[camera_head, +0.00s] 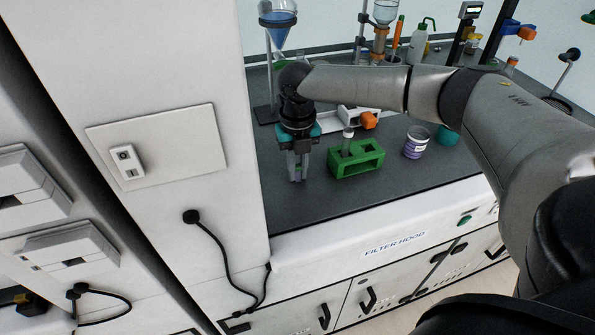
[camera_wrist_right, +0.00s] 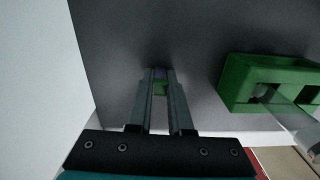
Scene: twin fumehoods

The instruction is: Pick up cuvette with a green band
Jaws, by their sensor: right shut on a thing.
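My right gripper (camera_head: 296,178) points down over the dark worktop (camera_head: 300,208), left of the green rack (camera_head: 345,172). Its fingers are close together. In the right wrist view the gripper (camera_wrist_right: 160,75) is shut on a small cuvette with a green band (camera_wrist_right: 160,89), mostly hidden between the fingers. I cannot tell whether the cuvette touches the worktop. The green rack also shows in the right wrist view (camera_wrist_right: 236,82), to the right of the fingers and apart from them. My left gripper is not in view.
A white-capped vial (camera_head: 348,134) stands in the rack. A purple-and-white tub (camera_head: 415,145) and a teal container (camera_head: 447,136) stand to its right. A funnel with blue liquid (camera_head: 279,20) is behind. A white wall panel (camera_head: 165,150) is close on the left. The front worktop is clear.

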